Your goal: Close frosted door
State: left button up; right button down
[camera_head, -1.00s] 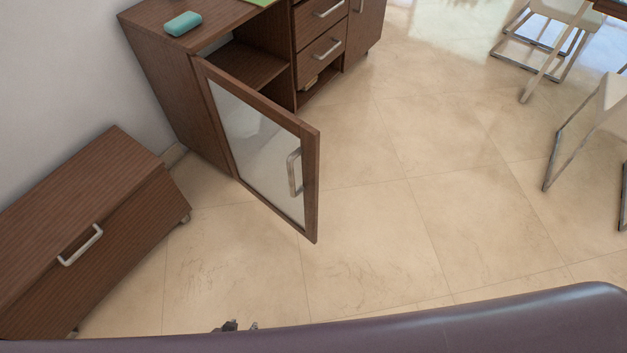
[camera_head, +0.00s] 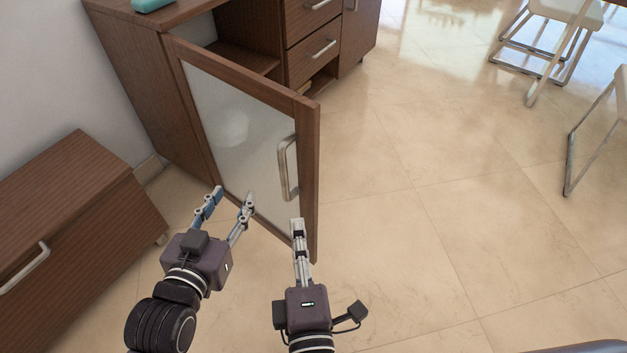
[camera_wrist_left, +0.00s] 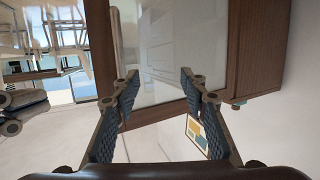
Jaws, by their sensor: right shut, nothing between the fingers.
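The frosted door (camera_head: 235,130) is a brown wooden frame around a pale pane, with a metal handle (camera_head: 287,168) near its free edge. It stands swung wide open from the cabinet (camera_head: 130,75). My left gripper (camera_head: 231,197) is open in front of the lower part of the pane, with nothing between its fingers. In the left wrist view its fingers (camera_wrist_left: 158,88) are spread, with the door's pane (camera_wrist_left: 165,40) beyond them. My right gripper (camera_head: 297,222) is shut and empty by the lower free corner of the door. I cannot tell whether it touches the frame.
A low brown cabinet (camera_head: 75,200) with a metal handle stands at the left. Drawers (camera_head: 312,45) are beside the open compartment. Pale chairs (camera_head: 555,35) stand at the upper right. The tiled floor (camera_head: 430,180) right of the door is clear.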

jog(key=r, duration=0.1)
jog(key=p, duration=0.1)
send_near(308, 154)
jog(key=w+a, duration=0.2)
jog(key=a, duration=0.1)
jog(key=w+d, duration=0.2)
jog(key=w, duration=0.1)
jog(key=shift+f+t+p, duration=0.2)
jog(key=shift+t+p, duration=0.1)
pick_arm(q)
jog(key=s+a+f+g+y, duration=0.1)
jog(key=s+a+f+g, duration=0.1)
jog(key=s+f+g, duration=0.2)
jog(key=shift+s+a+f, duration=0.15)
jog(key=shift+s+f, duration=0.3)
jog(key=shift+f, duration=0.8)
pick_arm(e)
jog(key=shift+w+d, duration=0.25)
jog(key=shift+w, duration=0.15)
